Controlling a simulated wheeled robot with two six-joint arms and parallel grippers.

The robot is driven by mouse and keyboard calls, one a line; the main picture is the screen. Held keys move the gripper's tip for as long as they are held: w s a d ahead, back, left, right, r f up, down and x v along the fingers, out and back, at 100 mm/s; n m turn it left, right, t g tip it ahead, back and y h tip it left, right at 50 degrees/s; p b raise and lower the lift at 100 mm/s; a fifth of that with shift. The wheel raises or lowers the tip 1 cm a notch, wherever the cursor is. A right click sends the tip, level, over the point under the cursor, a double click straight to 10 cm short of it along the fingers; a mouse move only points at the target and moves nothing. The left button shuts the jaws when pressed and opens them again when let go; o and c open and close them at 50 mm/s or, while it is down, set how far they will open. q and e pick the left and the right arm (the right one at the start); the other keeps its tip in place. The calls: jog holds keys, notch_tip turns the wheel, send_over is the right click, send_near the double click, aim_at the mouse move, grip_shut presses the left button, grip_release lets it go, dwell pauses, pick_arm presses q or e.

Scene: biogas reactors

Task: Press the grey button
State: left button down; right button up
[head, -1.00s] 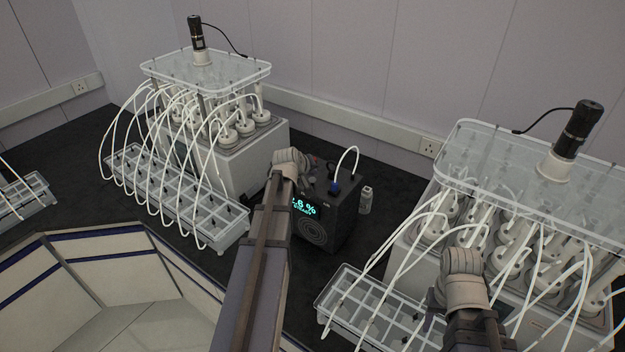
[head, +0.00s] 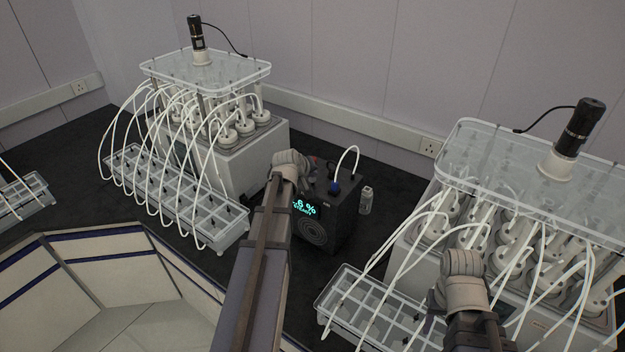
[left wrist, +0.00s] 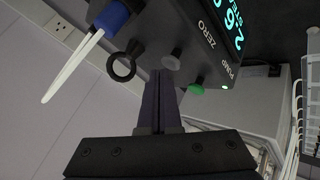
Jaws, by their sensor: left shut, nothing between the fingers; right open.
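The black device (head: 322,222) with a lit display stands on the dark bench in the head view. In the left wrist view its panel carries a grey button (left wrist: 174,58) near the word ZERO and a green button (left wrist: 195,89) near PUMP. My left gripper (left wrist: 159,74) is shut and empty. Its fingertips appear right beside the grey button in that view; I cannot tell whether they touch it. In the head view my left wrist hides the buttons. My right gripper (head: 436,298) is open over the right-hand tray, partly hidden by its own wrist.
A black ring (left wrist: 122,66) and a blue connector (left wrist: 112,17) with a white tube sit close to the left fingertips. A small bottle (head: 366,201) stands right of the device. Tubed reactor units (head: 225,155) and (head: 540,215) flank it.

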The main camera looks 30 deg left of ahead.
aim_at(312, 181)
pick_arm(q)
jog(key=shift+f+b, duration=0.9)
dwell(0.7)
jog(key=shift+r, duration=0.1)
jog(key=shift+r+p, duration=1.25)
jog(key=shift+p, duration=0.05)
jog(key=shift+r, duration=0.1)
notch_tip(312, 181, up, 5)
jog(key=p, duration=0.5)
dwell(0.5)
